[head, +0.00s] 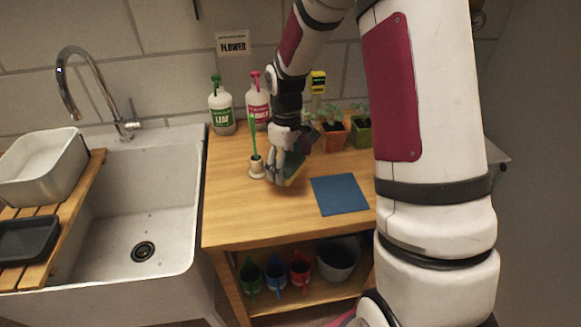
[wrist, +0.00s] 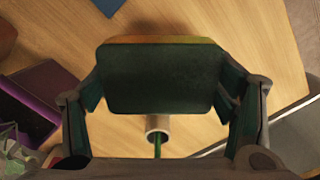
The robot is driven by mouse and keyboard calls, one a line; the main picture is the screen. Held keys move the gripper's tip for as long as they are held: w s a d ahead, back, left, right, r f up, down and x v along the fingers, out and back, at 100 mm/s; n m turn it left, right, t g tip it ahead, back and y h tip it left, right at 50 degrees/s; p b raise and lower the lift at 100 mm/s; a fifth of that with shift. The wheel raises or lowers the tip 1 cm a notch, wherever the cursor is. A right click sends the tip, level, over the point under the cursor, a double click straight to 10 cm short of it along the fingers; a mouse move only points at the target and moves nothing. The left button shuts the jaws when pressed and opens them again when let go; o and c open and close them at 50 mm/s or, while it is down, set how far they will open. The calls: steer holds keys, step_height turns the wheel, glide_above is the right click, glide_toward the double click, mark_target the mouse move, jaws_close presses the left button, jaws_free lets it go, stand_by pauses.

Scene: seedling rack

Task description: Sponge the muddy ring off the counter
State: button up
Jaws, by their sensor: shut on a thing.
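My gripper (head: 278,178) is shut on a sponge (wrist: 160,78), a dark green block with an orange-yellow edge. In the wrist view the sponge sits between the two fingers. In the head view the sponge (head: 293,167) is partly hidden by my gripper, low over the wooden counter (head: 230,215). I cannot tell whether it touches the wood. The muddy ring is not visible in either view; my arm and the sponge cover part of the counter.
A small pale cup (head: 256,168) with a green stick stands just left of my gripper. A blue mat (head: 340,194) lies to the right. Bottles (head: 221,112) and potted seedlings (head: 333,133) line the back. The sink (head: 150,200) is left. The front left counter is clear.

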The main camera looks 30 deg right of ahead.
steer(key=shift+r+p, duration=0.8)
steer(key=shift+r, duration=0.65)
steer(key=shift+s, duration=0.15)
